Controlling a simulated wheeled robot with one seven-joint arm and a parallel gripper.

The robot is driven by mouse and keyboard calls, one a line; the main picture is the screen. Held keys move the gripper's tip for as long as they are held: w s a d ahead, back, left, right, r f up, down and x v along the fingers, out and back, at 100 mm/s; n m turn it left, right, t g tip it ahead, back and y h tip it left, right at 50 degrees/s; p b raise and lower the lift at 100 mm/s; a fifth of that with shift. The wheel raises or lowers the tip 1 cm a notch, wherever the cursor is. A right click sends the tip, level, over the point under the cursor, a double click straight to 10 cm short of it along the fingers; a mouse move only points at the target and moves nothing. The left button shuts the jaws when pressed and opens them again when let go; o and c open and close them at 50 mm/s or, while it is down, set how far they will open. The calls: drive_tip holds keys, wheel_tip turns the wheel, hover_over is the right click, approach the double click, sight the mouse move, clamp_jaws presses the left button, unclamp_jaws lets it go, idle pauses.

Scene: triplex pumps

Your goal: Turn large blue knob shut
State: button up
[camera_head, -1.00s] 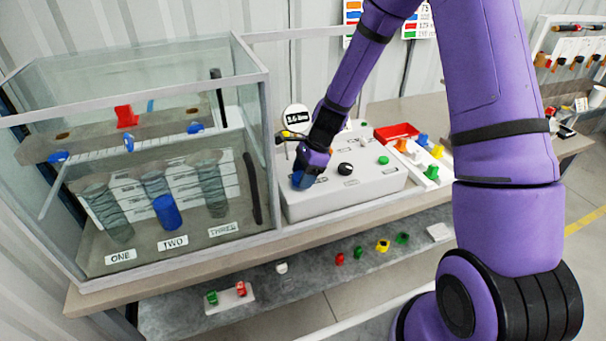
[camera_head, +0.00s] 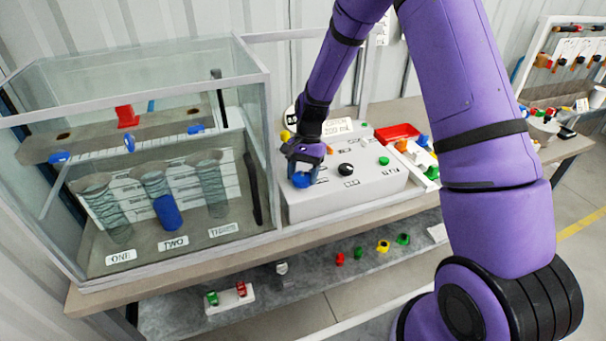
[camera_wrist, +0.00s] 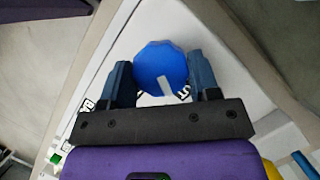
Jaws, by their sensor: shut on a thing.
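The large blue knob (camera_head: 301,180) sits on the left part of the grey control box (camera_head: 360,188). In the wrist view the knob (camera_wrist: 161,66) is a faceted blue disc with a pale pointer mark on its lower edge. My gripper (camera_head: 304,163) is over the knob from above. In the wrist view my gripper (camera_wrist: 163,75) has one finger on each side of the knob, shut on it. Part of the lettering around the knob is hidden by my fingers.
A black knob (camera_head: 346,169) and a green button (camera_head: 384,160) are on the same box. A glass tank (camera_head: 262,110) with three cylinders stands close on the left. A red tray (camera_head: 398,131) and small coloured parts lie to the right.

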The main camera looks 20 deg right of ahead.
drive_tip(key=n+h, duration=0.1)
drive_tip(key=n, duration=0.1)
drive_tip(key=n+h, duration=0.1)
drive_tip(key=n, duration=0.2)
drive_tip(key=shift+n+g, duration=0.3)
drive_tip(key=shift+g, duration=0.1)
idle(0.3)
drive_tip(key=o, duration=0.9)
drive_tip(key=shift+w+r, duration=0.1)
drive_tip(key=shift+r, duration=0.05)
drive_tip(key=v, duration=1)
drive_tip(key=shift+w+a+r, duration=0.1)
drive_tip(key=shift+w+r, duration=0.1)
drive_tip(key=shift+r, duration=0.05)
